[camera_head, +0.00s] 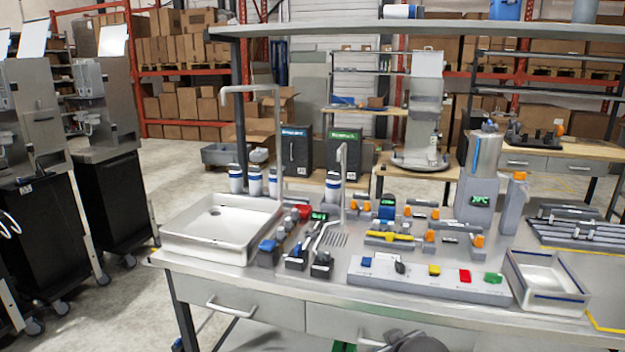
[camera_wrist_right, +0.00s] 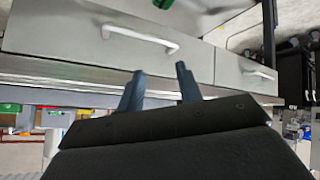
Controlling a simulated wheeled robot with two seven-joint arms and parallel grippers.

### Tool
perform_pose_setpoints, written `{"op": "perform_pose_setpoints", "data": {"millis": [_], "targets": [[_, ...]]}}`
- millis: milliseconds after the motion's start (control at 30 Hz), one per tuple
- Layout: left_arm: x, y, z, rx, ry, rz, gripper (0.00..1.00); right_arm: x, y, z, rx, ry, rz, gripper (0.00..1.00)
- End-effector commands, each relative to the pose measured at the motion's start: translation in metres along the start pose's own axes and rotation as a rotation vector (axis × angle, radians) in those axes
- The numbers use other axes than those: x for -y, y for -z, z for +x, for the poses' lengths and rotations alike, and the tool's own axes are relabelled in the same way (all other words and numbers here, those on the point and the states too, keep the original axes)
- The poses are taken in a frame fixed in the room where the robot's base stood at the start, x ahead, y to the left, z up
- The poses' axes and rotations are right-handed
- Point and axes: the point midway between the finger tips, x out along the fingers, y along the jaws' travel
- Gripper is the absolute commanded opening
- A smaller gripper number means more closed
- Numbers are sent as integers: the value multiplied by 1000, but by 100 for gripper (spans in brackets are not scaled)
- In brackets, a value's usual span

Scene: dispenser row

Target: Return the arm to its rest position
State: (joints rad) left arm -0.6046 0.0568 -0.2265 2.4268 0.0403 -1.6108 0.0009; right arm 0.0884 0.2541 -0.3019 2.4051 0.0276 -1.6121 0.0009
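My right gripper (camera_wrist_right: 160,69) shows in the right wrist view with its two dark blue-grey fingers apart and nothing between them. It is in front of the workbench, and the fingertips point towards a drawer front (camera_wrist_right: 75,38) with a pale bar handle (camera_wrist_right: 140,38). In this view the fingertips appear just below the handle; I see no contact. In the head view a dark rounded part, likely of my right arm, shows at the bottom edge right of centre, and the gripper itself is out of sight there. My left arm and left gripper are in neither view.
The bench (camera_head: 255,283) carries a white sink tray (camera_head: 215,247), a panel with coloured buttons (camera_head: 430,280), a white bin (camera_head: 545,283) and small fixtures. Drawer handles (camera_head: 232,308) stick out from its front. Dark carts stand at the left, with open floor between.

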Motion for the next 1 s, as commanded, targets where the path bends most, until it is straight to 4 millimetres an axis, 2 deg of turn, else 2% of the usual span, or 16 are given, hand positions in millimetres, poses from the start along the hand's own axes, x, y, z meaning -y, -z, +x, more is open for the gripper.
{"op": "perform_pose_setpoints", "data": {"millis": [33, 267, 567, 800, 1000], "targets": [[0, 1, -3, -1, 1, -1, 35, 9, -16, 0, 25, 24, 19, 35], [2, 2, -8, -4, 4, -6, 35, 43, -86, 0, 136, 97, 96, 35], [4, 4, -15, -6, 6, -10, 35, 90, -183, -12, 304, 172, 187, 35], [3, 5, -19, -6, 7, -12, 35, 134, -259, -34, 447, 234, 243, 35], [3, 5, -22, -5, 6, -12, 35, 160, -307, -56, 540, 268, 263, 35]]}}
